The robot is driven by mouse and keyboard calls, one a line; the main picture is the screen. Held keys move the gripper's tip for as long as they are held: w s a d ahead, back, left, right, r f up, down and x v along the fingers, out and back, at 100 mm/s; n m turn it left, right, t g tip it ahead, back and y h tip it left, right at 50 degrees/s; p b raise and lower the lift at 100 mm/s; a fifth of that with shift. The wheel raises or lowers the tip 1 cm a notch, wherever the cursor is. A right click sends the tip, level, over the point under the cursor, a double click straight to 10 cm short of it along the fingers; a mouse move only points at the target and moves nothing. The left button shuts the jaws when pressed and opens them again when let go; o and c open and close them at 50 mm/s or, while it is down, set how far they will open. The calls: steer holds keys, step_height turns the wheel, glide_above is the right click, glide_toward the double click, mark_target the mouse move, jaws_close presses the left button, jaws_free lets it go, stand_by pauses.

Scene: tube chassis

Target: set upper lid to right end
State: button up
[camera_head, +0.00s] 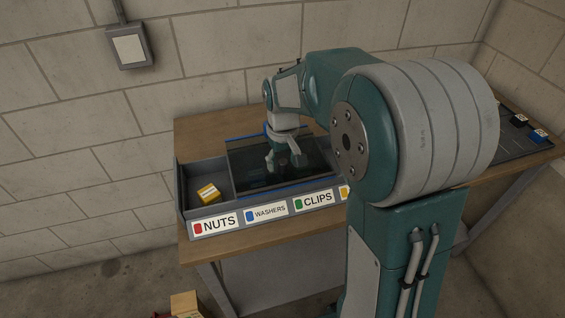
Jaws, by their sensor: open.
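A grey compartment tray (181,189) stands on the bench. A dark see-through lid (250,180) with blue edges lies over its middle, behind the WASHERS and CLIPS labels. I cannot tell whether a second lid lies under it. My gripper (281,162) is open and points down over the lid, its fingers apart. Whether the fingertips touch the lid is unclear. My arm hides the tray's right end.
The wooden bench (205,125) has a bare strip behind the tray, near the block wall. At the far right lies a dark mat (512,150) with small black and blue items. A grey wall box (128,48) hangs at upper left.

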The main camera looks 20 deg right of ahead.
steer(key=shift+f, duration=0.45)
jaws_close()
steer(key=d, duration=2.5)
steer(key=shift+s+d, duration=0.1)
steer(key=shift+d, duration=0.2)
steer(key=shift+c, duration=0.3)
jaws_free()
steer(key=shift+d, duration=0.1)
steer(key=shift+o, duration=0.3)
steer(key=shift+d, duration=0.2)
steer(key=shift+a+r, duration=0.1)
